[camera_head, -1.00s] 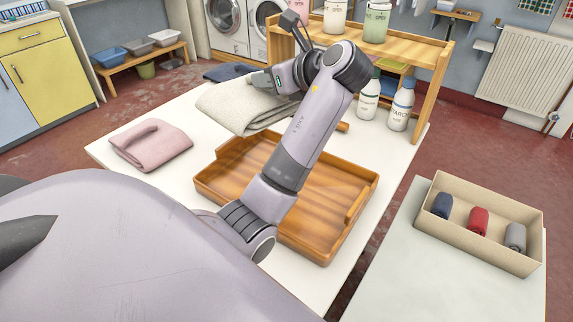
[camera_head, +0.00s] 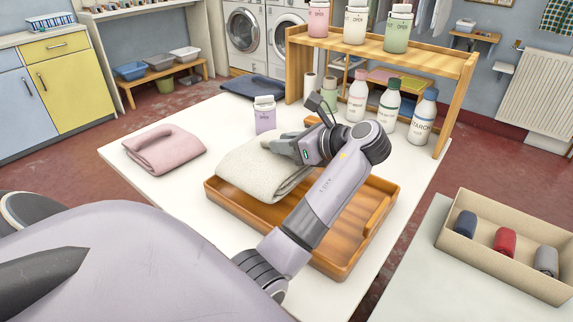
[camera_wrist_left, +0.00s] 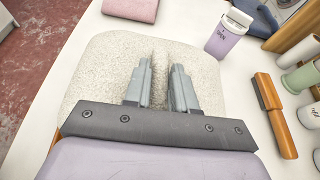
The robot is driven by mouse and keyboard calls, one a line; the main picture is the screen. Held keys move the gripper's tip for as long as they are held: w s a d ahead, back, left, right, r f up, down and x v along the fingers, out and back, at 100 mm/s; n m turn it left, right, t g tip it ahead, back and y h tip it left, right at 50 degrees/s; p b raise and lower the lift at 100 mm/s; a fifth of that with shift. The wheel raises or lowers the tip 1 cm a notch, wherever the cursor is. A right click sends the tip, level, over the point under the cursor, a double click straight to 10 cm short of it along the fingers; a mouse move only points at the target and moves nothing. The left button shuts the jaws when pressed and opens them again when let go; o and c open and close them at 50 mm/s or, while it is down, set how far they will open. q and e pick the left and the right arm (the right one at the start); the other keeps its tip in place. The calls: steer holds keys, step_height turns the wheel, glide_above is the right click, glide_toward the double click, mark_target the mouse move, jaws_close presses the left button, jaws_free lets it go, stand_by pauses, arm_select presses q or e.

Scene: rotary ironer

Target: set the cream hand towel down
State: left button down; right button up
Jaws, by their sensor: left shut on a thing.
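The cream hand towel (camera_head: 258,168) is folded, with a speckled surface, and lies over the far left part of the wooden tray (camera_head: 228,204). My left gripper (camera_head: 285,147) is shut on the towel at its upper right side. In the left wrist view the towel (camera_wrist_left: 95,75) spreads on both sides of the fingers (camera_wrist_left: 160,70), with a pinched fold between them. I cannot tell whether the towel's underside rests fully on the tray. My right gripper is not in view.
A folded pink towel (camera_head: 165,150) lies left on the white table (camera_head: 150,195). A lilac bottle (camera_head: 265,115) stands behind the cream towel. Several bottles (camera_head: 388,105) stand by the wooden shelf (camera_head: 430,58). A box with rolled cloths (camera_head: 490,258) is at the right. The tray's right part is clear.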

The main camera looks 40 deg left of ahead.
arm_select(q)
step_height(320, 180, down, 6)
steer(key=shift+r+b, duration=0.15)
steer(key=shift+b, duration=0.65)
steer(key=c, duration=0.9)
jaws_free()
steer(key=p+v, duration=0.2)
steer(key=v, duration=1)
steer(key=shift+r, duration=0.1)
